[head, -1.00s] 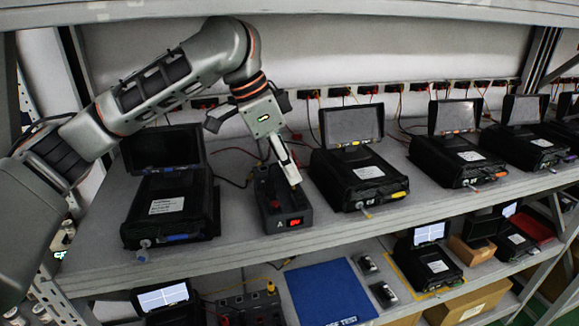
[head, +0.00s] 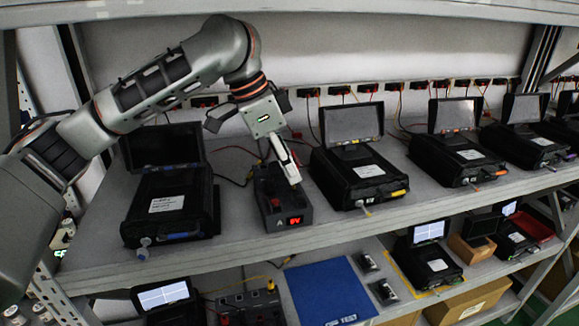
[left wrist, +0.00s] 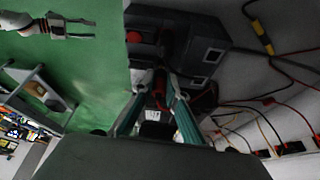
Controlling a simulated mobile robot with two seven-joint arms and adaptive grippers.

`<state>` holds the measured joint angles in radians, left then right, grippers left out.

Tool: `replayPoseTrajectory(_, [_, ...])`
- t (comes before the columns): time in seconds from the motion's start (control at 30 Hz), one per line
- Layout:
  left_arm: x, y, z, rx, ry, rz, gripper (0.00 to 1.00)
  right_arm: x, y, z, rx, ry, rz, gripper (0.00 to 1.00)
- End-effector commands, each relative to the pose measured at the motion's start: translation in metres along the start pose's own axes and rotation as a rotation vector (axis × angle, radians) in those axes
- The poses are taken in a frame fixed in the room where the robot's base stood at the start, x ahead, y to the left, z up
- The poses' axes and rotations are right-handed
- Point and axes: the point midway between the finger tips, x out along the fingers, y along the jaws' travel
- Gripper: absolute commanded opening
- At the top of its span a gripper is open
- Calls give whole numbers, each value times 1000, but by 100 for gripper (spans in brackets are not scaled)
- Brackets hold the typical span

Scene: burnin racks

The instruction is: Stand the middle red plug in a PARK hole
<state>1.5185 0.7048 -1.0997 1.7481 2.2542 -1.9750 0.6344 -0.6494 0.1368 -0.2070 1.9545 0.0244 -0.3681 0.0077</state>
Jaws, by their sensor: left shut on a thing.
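My left gripper (head: 291,178) reaches down over a black supply box (head: 294,221) with a lit red display, between two monitor units on the upper shelf. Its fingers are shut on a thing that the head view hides. In the left wrist view the left gripper (left wrist: 157,88) has its teal fingers around a dark piece with red at its far end, probably a red plug (left wrist: 160,62). A red knob or plug (left wrist: 135,37) shows beside it on the box. My right gripper (left wrist: 80,29) seems to hang over the green floor, fingers apart. I cannot make out the PARK holes.
Black monitor units stand close on the left (head: 170,207) and right (head: 360,178) of the box. Cables run behind to a socket strip. The lower shelf holds a blue mat (head: 325,290) and another black box with plugs (head: 250,306).

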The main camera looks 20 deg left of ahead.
Motion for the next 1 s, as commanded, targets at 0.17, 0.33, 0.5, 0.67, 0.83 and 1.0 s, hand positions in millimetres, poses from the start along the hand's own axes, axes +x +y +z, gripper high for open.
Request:
replayPoseTrajectory(0.17, [1, 0, 1, 0, 0, 0, 0, 0, 0, 0, 0, 0, 0, 40])
replayPoseTrajectory(0.33, [1, 0, 0, 0, 0, 0, 0, 0, 0, 0, 0, 0, 0, 40])
replayPoseTrajectory(0.5, [1, 0, 1, 0, 0, 0, 0, 0, 0, 0, 0, 0, 0, 40])
replayPoseTrajectory(0.67, [3, 0, 1, 0, 0, 0, 0, 0, 0, 0, 0, 0, 0, 40])
replayPoseTrajectory(0.83, [5, 0, 3, 0, -1, -1, 0, 0, 0, 0, 0, 0, 0, 40])
replayPoseTrajectory(1.0, [8, 0, 4, -1, 0, -1, 0, 0, 0, 0, 0, 0, 0, 40])
